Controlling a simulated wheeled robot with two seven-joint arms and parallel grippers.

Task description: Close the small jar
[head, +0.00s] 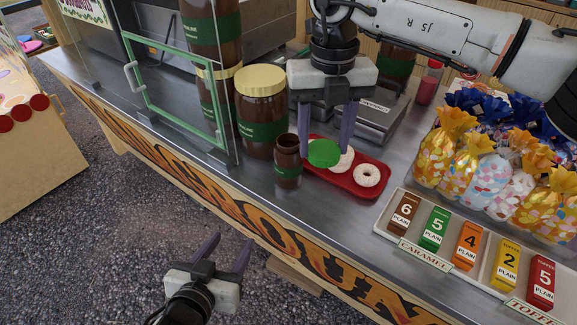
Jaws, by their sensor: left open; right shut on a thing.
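The small jar (288,165) is brown with a green label and stands upright and open-topped on the metal counter. My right gripper (325,150) points down and is shut on a green lid (323,153). It holds the lid just right of the jar, above the red tray, apart from the jar's mouth. My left gripper (222,250) is open and empty, low in front of the counter's front edge.
A red tray (345,189) with doughnuts (367,175) lies right of the jar. A large jar with a yellow lid (261,110) stands behind it. A green-framed glass panel (180,92) is at left. Wrapped sweets (470,160) and a price-block tray (388,212) are at right.

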